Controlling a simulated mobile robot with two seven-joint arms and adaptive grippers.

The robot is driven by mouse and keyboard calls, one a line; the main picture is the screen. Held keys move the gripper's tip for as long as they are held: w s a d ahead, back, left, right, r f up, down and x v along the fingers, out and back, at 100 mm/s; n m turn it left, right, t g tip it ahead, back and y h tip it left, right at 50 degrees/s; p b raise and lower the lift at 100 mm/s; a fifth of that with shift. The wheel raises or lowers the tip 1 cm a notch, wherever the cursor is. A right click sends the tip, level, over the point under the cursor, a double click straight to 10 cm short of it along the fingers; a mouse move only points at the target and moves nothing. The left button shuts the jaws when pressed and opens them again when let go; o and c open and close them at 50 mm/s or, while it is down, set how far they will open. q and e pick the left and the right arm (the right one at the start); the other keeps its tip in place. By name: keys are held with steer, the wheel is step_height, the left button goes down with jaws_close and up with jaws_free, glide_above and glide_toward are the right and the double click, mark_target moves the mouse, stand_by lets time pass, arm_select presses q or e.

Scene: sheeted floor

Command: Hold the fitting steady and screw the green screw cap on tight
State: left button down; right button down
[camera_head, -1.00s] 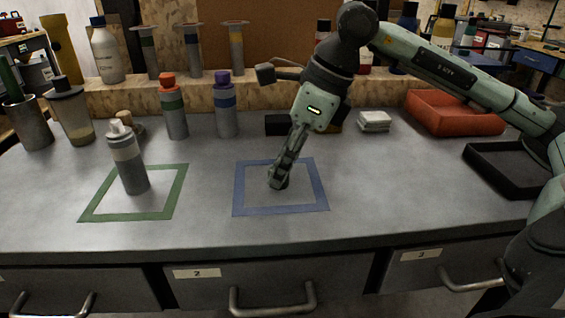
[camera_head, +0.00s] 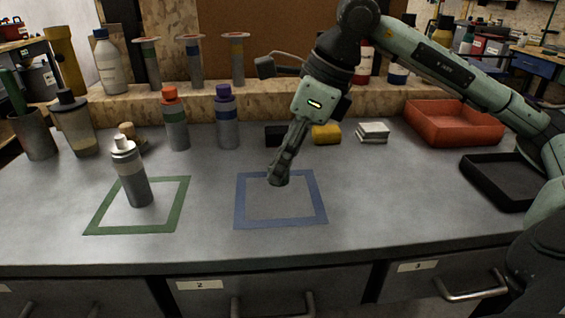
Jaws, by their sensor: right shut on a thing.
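My right gripper (camera_head: 279,178) points down over the far edge of the blue square outline. It is shut on a small dark thing, mostly hidden by the fingers; I cannot tell whether this is the cap or the fitting. No green screw cap can be made out, and I cannot tell which thing is the fitting. A grey bottle-like cylinder (camera_head: 135,185) with a pale top stands upright in the green square outline (camera_head: 180,205), apart from the gripper. My left gripper is not in view.
The blue square outline (camera_head: 280,223) is bare inside. Behind stand an orange-capped bottle (camera_head: 175,120), a purple-capped bottle (camera_head: 227,120), a yellow block (camera_head: 326,135) and white pads (camera_head: 373,132). A red tray (camera_head: 455,125) and black tray (camera_head: 495,190) lie right.

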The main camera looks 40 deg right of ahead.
steer(key=shift+r, duration=2.55)
